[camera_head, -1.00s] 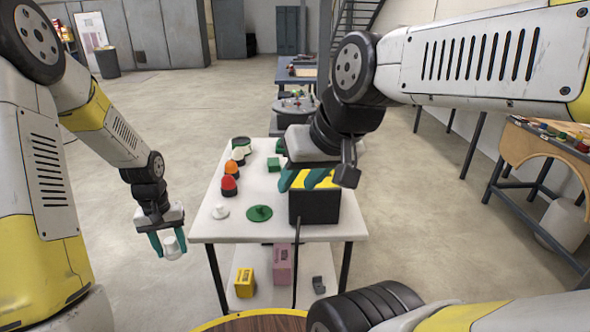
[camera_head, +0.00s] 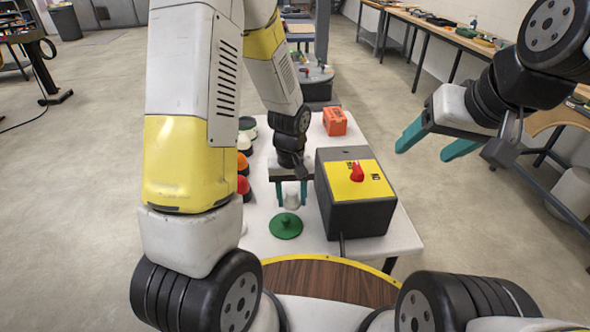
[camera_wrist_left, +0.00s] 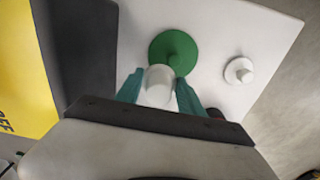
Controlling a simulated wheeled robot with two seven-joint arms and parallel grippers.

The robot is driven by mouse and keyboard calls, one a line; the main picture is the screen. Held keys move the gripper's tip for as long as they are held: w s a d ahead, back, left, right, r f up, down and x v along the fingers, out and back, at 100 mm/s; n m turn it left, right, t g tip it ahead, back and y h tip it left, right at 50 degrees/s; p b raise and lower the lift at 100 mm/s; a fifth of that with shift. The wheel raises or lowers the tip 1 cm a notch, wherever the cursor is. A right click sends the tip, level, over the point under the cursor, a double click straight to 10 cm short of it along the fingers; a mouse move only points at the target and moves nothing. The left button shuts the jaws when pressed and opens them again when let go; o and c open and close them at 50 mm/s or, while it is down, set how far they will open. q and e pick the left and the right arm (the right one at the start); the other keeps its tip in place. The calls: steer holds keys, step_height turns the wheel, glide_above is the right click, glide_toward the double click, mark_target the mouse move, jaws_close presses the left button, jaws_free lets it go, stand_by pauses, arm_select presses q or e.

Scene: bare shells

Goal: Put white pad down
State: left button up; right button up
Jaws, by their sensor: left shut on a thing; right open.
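My left gripper (camera_head: 292,194) is shut on a small white cup-shaped piece, the white pad (camera_head: 292,203). It holds the pad over the white table (camera_head: 258,232), just behind a green disc (camera_head: 285,228) with a knob. In the left wrist view the white pad (camera_wrist_left: 158,87) shows between the teal fingers and overlaps the edge of the green disc (camera_wrist_left: 170,45). I cannot tell whether the pad touches anything below. My right gripper (camera_head: 424,148) is open and empty, up at the right.
A black box (camera_head: 360,215) with a yellow top and red knob stands close right of my left gripper. A white knobbed disc (camera_wrist_left: 238,71) lies on the table near the green disc. An orange box (camera_head: 334,121) stands behind. Coloured domes (camera_head: 243,164) line the left, partly hidden by my arm.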

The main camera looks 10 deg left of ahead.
arm_select(q)
steer(key=s, duration=0.1)
steer(key=s+d+n, duration=0.1)
steer(key=shift+s+d+f, duration=0.15)
steer(key=shift+s+d, duration=0.05)
steer(key=shift+s, duration=0.1)
steer(key=shift+w+a+f, duration=0.1)
steer(key=shift+w+a, duration=0.1)
steer(key=shift+w, duration=0.1)
steer(key=w+a, duration=0.2)
steer(key=w, duration=0.2)
steer(key=w+a+f, duration=0.1)
steer(key=w+a, duration=0.1)
steer(key=w, duration=0.3)
steer(key=w+a, duration=0.2)
steer(key=w, duration=0.2)
steer(key=shift+w+a+f, duration=0.15)
steer(key=shift+w+f, duration=0.15)
steer(key=shift+s+f, duration=0.1)
steer(key=shift+f, duration=1.55)
steer(key=shift+f, duration=0.2)
steer(key=o, duration=1.3)
